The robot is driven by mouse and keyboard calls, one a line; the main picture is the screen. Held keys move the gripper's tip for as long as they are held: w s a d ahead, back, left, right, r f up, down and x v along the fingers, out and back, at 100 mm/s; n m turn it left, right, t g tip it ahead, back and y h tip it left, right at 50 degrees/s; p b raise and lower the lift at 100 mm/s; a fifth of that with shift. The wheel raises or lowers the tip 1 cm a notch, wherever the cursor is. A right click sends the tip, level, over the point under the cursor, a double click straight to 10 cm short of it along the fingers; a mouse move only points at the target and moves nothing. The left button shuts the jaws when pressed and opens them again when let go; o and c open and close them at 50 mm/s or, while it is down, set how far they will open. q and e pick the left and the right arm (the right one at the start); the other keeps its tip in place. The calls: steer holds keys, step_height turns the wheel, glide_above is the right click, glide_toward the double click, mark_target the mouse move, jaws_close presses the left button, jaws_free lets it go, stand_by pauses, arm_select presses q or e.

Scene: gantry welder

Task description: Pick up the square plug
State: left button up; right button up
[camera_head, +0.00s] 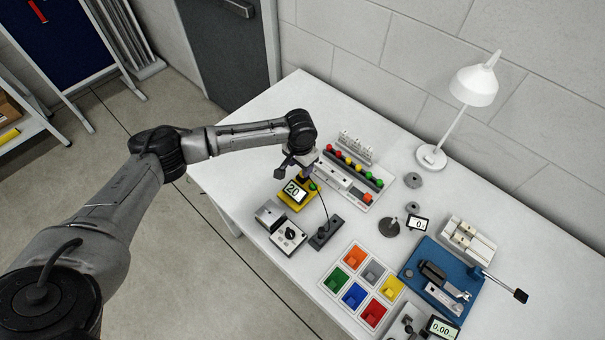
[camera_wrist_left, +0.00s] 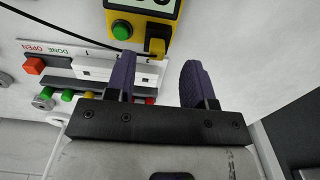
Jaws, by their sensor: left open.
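My left gripper (camera_head: 304,174) is open above the yellow device (camera_head: 292,197) with the "20" display. Its two purple fingers (camera_wrist_left: 157,78) show apart in the left wrist view, with nothing held between them. The yellow device (camera_wrist_left: 146,14) lies beyond the fingertips there and has a green button. A small squarish yellow block (camera_wrist_left: 156,44) stands at its edge, beside a thin black cable. This may be the square plug, but I cannot tell for certain. In the head view the gripper partly hides this spot. My right gripper is not in view.
A white board (camera_head: 350,180) with coloured knobs lies close beside the gripper. A control box (camera_head: 287,236) and a dark block with a cable (camera_head: 326,233) are in front. A tray of coloured compartments (camera_head: 335,300), a blue fixture (camera_head: 415,258) and a lamp (camera_head: 473,88) stand to the right.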

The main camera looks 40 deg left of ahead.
arm_select(q)
steer(key=shift+w+d+f, duration=0.1)
steer(key=shift+w+f, duration=0.05)
steer(key=shift+f, duration=1.95)
steer(key=shift+c, duration=0.3)
jaws_close()
